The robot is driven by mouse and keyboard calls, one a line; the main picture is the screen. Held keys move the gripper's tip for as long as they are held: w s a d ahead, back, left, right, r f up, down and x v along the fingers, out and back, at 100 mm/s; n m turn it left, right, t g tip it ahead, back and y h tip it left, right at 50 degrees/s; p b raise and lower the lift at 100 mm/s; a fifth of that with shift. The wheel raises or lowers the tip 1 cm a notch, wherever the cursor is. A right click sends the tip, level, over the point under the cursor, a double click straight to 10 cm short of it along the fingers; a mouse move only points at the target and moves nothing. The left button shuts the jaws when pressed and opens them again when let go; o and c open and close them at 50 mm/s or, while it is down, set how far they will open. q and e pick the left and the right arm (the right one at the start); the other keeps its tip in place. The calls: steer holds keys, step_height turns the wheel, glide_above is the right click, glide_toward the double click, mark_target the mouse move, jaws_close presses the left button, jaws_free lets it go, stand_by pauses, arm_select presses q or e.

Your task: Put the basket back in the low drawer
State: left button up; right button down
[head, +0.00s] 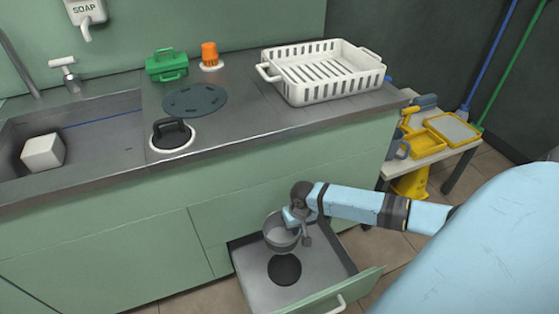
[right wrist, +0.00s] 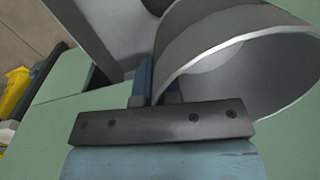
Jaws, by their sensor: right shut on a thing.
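The basket (head: 282,240) is a grey, open-topped round cup. It is above the open low drawer (head: 255,290), over a dark round patch (head: 284,269) on the drawer floor. I cannot tell whether that patch is a shadow or a recess. My right gripper (head: 292,217) is shut on the basket's wall. In the right wrist view, the basket (right wrist: 240,50) fills the upper right, its wall between the fingers (right wrist: 157,80) of my right gripper. The basket looks apart from the drawer floor. My left gripper is not in view.
The drawer's green front (head: 335,290) with a white handle faces the lower right. The counter (head: 240,125) above holds a white rack (head: 320,72), a green caddy (head: 167,65) and a dark mat (head: 195,100). A side table (head: 455,150) with yellow items stands right.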

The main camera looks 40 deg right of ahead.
step_height(320, 180, down, 7)
steer(key=d+b, duration=0.1)
steer(key=b, duration=0.7)
glide_toward(296, 267)
steer(key=shift+a+f, duration=0.1)
steer(key=shift+f, duration=0.5)
step_height(296, 267, down, 4)
steer(key=shift+r+b, duration=0.15)
steer(key=shift+b, duration=1.05)
steer(key=c, duration=1.4)
jaws_free()
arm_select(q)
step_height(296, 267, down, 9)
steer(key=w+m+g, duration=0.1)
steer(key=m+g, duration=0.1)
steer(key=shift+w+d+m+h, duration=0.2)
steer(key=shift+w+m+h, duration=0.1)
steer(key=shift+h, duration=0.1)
arm_select(e)
steer(key=shift+o, duration=0.5)
